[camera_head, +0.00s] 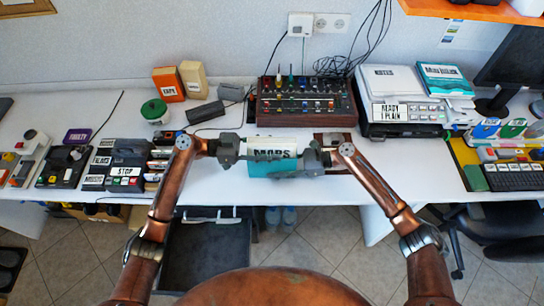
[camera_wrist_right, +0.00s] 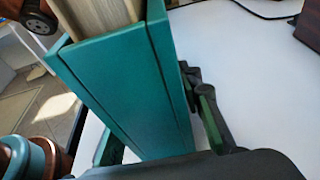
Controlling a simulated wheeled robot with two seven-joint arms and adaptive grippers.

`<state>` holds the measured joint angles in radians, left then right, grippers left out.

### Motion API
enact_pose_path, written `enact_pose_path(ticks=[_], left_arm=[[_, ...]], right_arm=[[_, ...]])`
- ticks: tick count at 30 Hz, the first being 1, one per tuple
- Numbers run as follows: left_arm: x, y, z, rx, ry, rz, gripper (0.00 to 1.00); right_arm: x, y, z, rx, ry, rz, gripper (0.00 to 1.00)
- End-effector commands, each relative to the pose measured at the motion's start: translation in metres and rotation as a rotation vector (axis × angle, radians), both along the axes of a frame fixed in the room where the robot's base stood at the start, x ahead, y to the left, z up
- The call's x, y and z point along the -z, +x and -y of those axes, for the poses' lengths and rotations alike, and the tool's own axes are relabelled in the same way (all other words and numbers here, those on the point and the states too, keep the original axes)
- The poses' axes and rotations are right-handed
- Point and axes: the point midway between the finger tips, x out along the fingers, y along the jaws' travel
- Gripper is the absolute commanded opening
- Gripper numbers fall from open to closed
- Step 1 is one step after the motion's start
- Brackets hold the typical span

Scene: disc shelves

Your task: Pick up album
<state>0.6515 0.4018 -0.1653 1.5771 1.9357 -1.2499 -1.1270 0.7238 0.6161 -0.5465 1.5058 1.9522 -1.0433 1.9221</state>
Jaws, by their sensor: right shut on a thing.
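The album (camera_head: 272,168) is a teal and white book-like block with partly covered dark lettering. It is held above the front part of the desk, between my two grippers. My right gripper (camera_head: 312,159) is shut on its right end. In the right wrist view the album's teal cover (camera_wrist_right: 125,90) and pale page block (camera_wrist_right: 100,15) fill the space between the fingers of my right gripper (camera_wrist_right: 155,135). My left gripper (camera_head: 240,151) is at the album's left end, with dark fingers overlapping it. Whether those fingers are closed on it is unclear.
A black mixer panel (camera_head: 305,102) with knobs stands right behind the album. A printer-like machine (camera_head: 395,95) is at right, and a STOP box (camera_head: 125,170) with other devices at left. An open dark drawer (camera_head: 205,250) is below the desk edge. Bare desk lies right of centre.

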Motion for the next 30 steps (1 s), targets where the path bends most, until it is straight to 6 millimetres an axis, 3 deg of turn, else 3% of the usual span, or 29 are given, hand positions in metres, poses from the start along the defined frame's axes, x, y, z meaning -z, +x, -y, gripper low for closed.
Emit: enact_pose_path(ticks=[4, 20, 30], left_arm=[[0.0, 0.0001, -0.0003, 0.0, 0.0, 0.0, 0.38], [0.0, 0.0002, -0.0006, 0.0, 0.001, 0.001, 0.01], [0.0, 0.0002, -0.0007, 0.0, 0.001, 0.001, 0.0]], right_arm=[[0.0009, -0.0002, 0.0003, 0.0, -0.001, 0.0, 0.19], [0.0007, 0.0, 0.0002, 0.0, -0.001, 0.0, 0.19], [0.0007, 0.0001, 0.0002, 0.0, -0.001, 0.0, 0.19]])
